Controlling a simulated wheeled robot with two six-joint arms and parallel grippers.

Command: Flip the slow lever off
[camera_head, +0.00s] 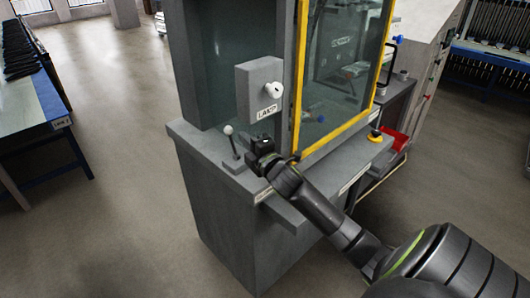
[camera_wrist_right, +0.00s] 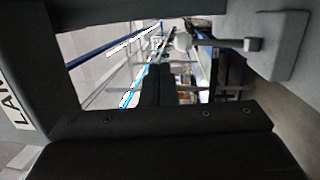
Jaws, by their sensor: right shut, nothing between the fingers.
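The lever (camera_head: 235,148) is a thin rod with a pale ball knob, standing on a small plate on the machine's grey ledge. It leans slightly to the left at its top in the head view. In the right wrist view the lever (camera_wrist_right: 215,43) lies sideways, its ball to the left and its base plate at the upper right. My right gripper (camera_head: 258,150) is shut and empty, just right of the lever, with a small gap in the head view. In the wrist view its dark fingers (camera_wrist_right: 158,85) are below the ball. My left gripper is out of view.
A grey box with a white knob (camera_head: 273,90) and a lamp label hangs above the ledge. A yellow-framed glass door (camera_head: 340,70) stands right of it, close to my right arm. A yellow-based button (camera_head: 375,136) and red bin (camera_head: 392,142) are farther right.

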